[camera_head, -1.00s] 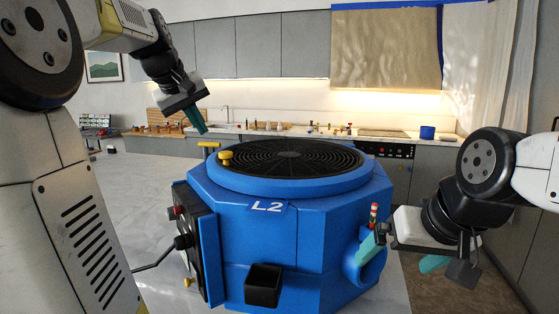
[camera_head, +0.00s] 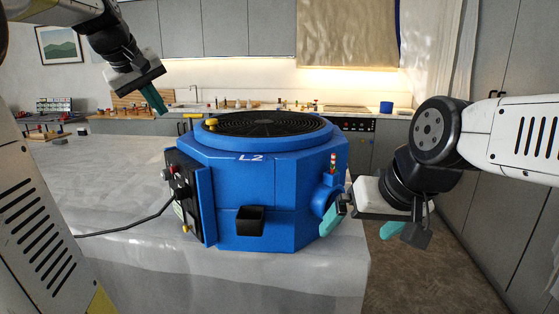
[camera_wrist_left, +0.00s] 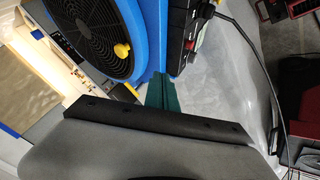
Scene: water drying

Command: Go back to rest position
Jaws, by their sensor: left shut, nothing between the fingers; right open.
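My left gripper (camera_head: 152,98) is raised at the upper left in the head view, clear of the machine. Its green fingers are together and empty; they also show in the left wrist view (camera_wrist_left: 161,92). My right gripper (camera_head: 366,222) is at the lower right, fingers spread apart and empty. Its left finger is close to the side outlet of the blue machine (camera_head: 285,210); I cannot tell whether they touch. The machine, marked L2, stands upright on the table, with a round black grille (camera_head: 265,124) and a yellow knob (camera_head: 211,123) on top.
The pale table (camera_head: 110,190) is clear left of the machine except for a black cable (camera_head: 125,224). A control panel (camera_head: 186,192) is on the machine's left side. A kitchen counter with small items and a blue container (camera_head: 386,107) stands behind.

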